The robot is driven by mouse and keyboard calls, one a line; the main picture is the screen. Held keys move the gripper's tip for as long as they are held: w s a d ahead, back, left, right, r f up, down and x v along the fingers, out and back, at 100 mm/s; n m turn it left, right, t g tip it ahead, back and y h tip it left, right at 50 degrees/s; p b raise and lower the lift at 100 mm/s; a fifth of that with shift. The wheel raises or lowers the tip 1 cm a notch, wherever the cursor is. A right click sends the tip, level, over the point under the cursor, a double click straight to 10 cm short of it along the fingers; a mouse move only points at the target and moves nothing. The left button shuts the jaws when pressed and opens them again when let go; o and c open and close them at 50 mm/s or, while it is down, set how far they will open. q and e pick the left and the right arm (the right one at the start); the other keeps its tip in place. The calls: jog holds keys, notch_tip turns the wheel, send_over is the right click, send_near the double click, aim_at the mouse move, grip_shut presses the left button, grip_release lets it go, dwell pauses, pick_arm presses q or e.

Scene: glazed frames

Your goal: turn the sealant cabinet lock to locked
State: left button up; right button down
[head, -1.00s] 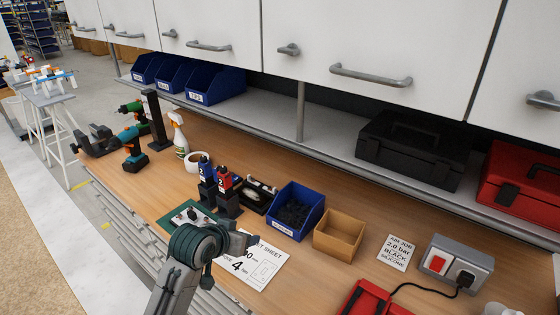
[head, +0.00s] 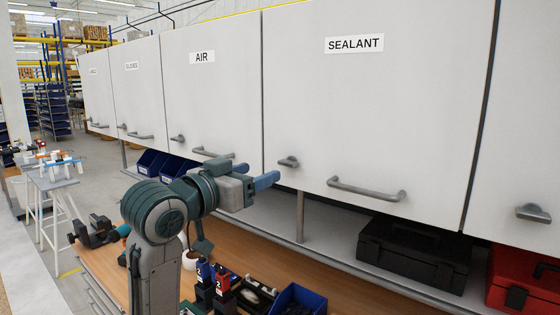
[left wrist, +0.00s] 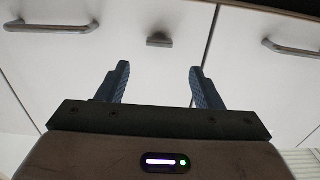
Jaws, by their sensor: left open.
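The sealant cabinet (head: 395,95) has a white door with a SEALANT label (head: 354,44). Its lock is a small grey knob (head: 288,161) low at the door's left edge, its grip lying roughly level. My left gripper (head: 266,181) is open and empty, just left of and a little below the knob in the head view. In the left wrist view, the open fingers (left wrist: 159,85) point at the door, and the knob (left wrist: 158,40) shows beyond the fingertips, between them and apart from them. My right gripper is out of view.
The sealant door's bar handle (head: 366,190) is right of the knob. The AIR door (head: 205,95) with its handle (head: 213,153) is left. Below are a shelf with a black case (head: 414,255) and a red case (head: 515,280), and a cluttered wooden bench.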

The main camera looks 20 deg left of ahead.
aim_at(285, 163)
pick_arm(q)
jog(key=p+x, duration=0.3)
jog(key=x, duration=0.4)
jog(key=shift+w+d+r, duration=0.1)
jog(key=shift+w+d, duration=0.05)
jog(key=shift+d, duration=0.05)
jog(key=shift+w+d, duration=0.1)
jog(key=shift+w, duration=0.45)
jog(key=c, duration=1)
